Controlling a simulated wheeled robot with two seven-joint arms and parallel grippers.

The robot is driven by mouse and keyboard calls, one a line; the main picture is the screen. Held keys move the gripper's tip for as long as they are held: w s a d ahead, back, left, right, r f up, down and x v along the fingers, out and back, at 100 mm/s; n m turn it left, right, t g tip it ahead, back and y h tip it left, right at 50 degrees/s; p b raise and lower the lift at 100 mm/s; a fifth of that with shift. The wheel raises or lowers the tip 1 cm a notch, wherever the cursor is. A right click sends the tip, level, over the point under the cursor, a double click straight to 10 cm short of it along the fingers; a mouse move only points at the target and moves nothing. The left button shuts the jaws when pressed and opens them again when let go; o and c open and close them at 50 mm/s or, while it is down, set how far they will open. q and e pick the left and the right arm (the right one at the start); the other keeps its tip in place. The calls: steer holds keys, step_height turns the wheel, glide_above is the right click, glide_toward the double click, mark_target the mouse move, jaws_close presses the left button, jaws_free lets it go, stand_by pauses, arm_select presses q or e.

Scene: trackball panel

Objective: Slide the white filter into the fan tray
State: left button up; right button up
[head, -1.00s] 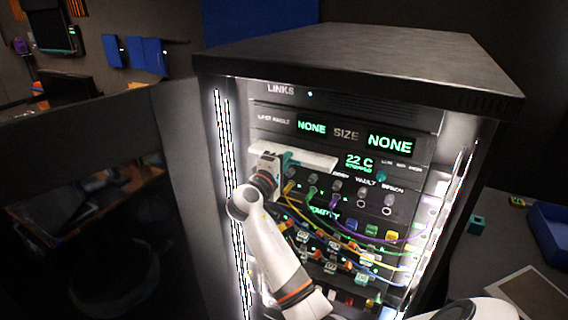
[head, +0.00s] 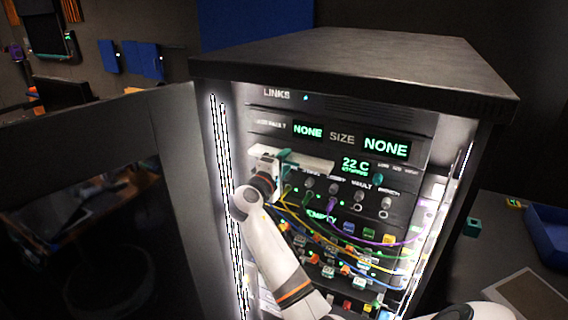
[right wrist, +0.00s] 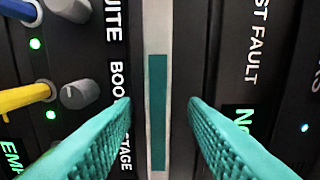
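The white filter (head: 312,162) shows as a pale bar across the upper front of the rack, below the NONE displays and left of the 22 C readout. In the right wrist view the filter (right wrist: 157,35) is a white strip with a teal band along it. My right gripper (head: 284,156) is at the bar's left part. In the right wrist view its teal fingers (right wrist: 160,105) are apart, one on each side of the strip, with gaps to it. How deep the filter sits in the fan tray cannot be told. My left gripper is not in view.
Below are knobs, plugs and looping yellow, purple and blue cables (head: 345,232). The rack's lit side posts (head: 228,190) and overhanging top (head: 350,70) frame the front. A dark panel (head: 90,200) stands left. A blue bin (head: 545,235) sits on the right.

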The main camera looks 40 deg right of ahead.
steer(key=b+v, duration=0.4)
steer(key=v, duration=0.8)
steer(key=shift+f, duration=0.1)
